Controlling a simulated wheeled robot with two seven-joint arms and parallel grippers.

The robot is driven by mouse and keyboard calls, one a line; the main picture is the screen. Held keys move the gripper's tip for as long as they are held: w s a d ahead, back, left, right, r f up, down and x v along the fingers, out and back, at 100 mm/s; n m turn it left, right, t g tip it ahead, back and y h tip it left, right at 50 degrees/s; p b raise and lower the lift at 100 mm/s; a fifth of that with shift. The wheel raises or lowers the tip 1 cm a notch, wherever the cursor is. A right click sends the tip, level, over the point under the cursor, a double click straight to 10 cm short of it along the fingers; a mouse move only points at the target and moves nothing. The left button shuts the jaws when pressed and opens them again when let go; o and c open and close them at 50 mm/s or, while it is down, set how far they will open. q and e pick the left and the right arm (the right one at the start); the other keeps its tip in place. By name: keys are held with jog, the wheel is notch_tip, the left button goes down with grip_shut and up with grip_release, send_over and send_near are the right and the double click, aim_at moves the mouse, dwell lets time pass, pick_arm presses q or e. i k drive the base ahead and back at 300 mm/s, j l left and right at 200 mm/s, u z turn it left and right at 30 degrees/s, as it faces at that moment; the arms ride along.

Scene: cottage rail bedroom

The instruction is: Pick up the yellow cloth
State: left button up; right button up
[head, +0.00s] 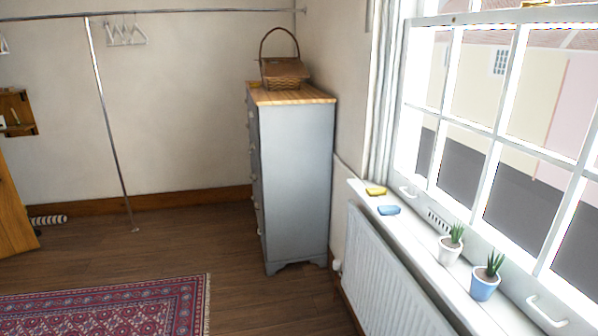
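A small yellow cloth (376,191) lies on the far end of the white window sill (411,227) in the head view, on the right side of the picture. A blue cloth (388,210) lies just in front of it on the same sill, close but apart. Neither of my grippers shows in the head view, so nothing is seen near the yellow cloth.
Two potted plants, one in a white pot (450,250) and one in a blue pot (485,282), stand nearer on the sill. A white radiator (385,275) is below it. A grey dresser (297,180) with a basket (284,72) stands behind. Floor left of the radiator is clear.

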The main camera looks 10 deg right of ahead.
aim_at(380, 192)
jog(key=i+z, duration=0.1)
jog(key=i, duration=0.55)
jog(key=i+j+z, duration=0.1)
jog(key=i, duration=0.55)
jog(key=i+j+z, duration=0.1)
jog(key=i+j, duration=0.15)
jog(key=i, duration=0.45)
